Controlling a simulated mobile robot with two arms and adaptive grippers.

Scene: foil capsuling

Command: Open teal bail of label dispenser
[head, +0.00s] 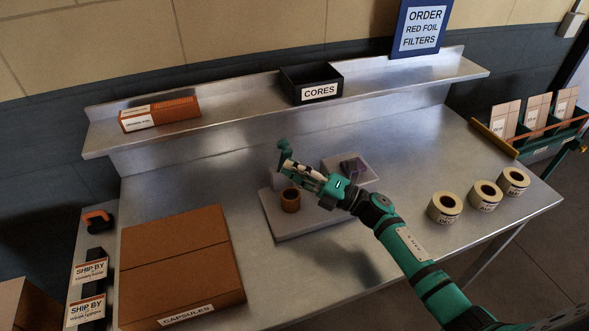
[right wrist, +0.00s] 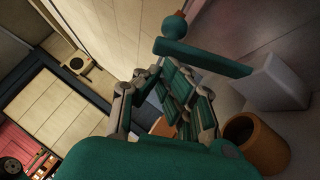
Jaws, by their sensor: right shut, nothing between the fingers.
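The label dispenser is a pale grey base (head: 287,225) on the steel table with an upright post, which shows as a pale block in the right wrist view (right wrist: 275,82). Its teal bail (head: 283,152) stands up at the back, just beyond my right gripper's fingertips. In the right wrist view the bail (right wrist: 205,56) is a teal bar with an orange-tipped knob, running out from the block. A brown roll or core (head: 290,200) sits on the base. My right gripper (head: 291,165) is shut and empty, close to the bail; contact cannot be told. My left gripper is out of view.
A purple item (head: 352,166) lies on a grey plate behind my right arm. Label rolls (head: 444,207) stand at right. A capsules box (head: 180,265) is at front left. A shelf (head: 250,101) with a cores bin (head: 311,84) runs along the back.

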